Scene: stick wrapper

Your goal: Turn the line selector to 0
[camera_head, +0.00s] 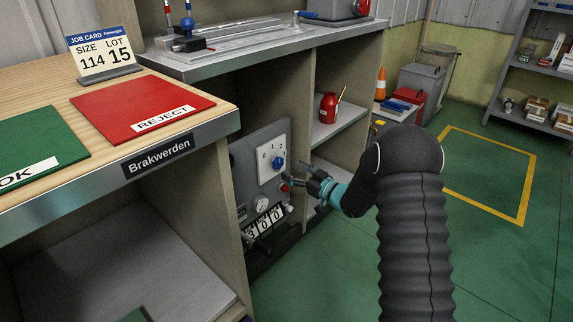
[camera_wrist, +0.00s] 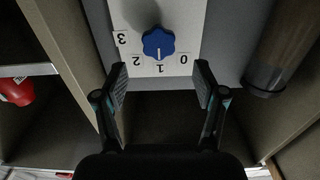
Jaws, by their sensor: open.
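The line selector is a blue lobed knob (camera_head: 278,162) on a white plate (camera_head: 266,170) of the grey panel under the bench. In the wrist view the knob (camera_wrist: 158,43) has a white pointer mark directed at 1. The digits 3, 2, 1 and 0 (camera_wrist: 184,58) are printed around it, upside down in that view. My gripper (camera_head: 288,181) is in front of the panel, close to the knob. In the wrist view its two fingers (camera_wrist: 161,84) are spread wide, with nothing between the tips. The knob lies beyond the tips, apart from them.
Bench walls flank this bay. A red pot (camera_head: 328,107) stands on the shelf to the right. The green floor at right is open.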

